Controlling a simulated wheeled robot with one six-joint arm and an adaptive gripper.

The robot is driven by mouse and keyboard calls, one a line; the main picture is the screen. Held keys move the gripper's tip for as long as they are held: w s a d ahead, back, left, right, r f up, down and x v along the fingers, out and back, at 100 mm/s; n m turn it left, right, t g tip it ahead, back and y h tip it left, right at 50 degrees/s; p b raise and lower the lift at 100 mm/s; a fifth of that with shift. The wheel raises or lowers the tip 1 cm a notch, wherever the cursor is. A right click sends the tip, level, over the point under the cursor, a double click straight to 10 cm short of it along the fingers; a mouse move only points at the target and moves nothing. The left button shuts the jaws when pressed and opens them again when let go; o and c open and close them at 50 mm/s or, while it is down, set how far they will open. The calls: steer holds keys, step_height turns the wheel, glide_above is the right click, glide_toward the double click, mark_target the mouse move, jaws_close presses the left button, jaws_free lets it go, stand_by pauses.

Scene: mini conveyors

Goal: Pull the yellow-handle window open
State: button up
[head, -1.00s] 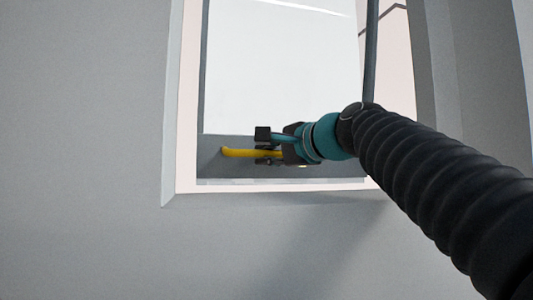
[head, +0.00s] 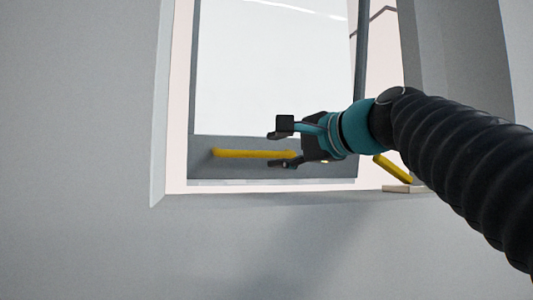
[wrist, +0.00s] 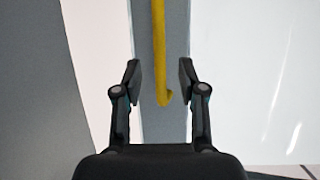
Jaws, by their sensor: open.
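The window (head: 275,70) has a pale pane in a grey sash (head: 340,168), set in a wall opening. A yellow bar handle (head: 245,154) lies along the sash's lower rail. My gripper (head: 284,144) is open at the handle's right end, its fingers above and below it in the head view. In the wrist view, the handle (wrist: 158,50) runs down from the top edge. Its hooked end lies between the fingertips of my gripper (wrist: 160,85). The jaws look clear of it on both sides; the depth between them is hard to tell.
A second yellow bar (head: 391,167) slants beside a small pale block (head: 403,188) on the sill, partly behind my arm. Bright gaps show between sash and opening. The grey wall (head: 80,150) surrounds the opening. The wall below is bare.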

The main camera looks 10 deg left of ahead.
steer(key=v, duration=0.5)
steer(key=shift+d, duration=0.1)
stand_by(0.4)
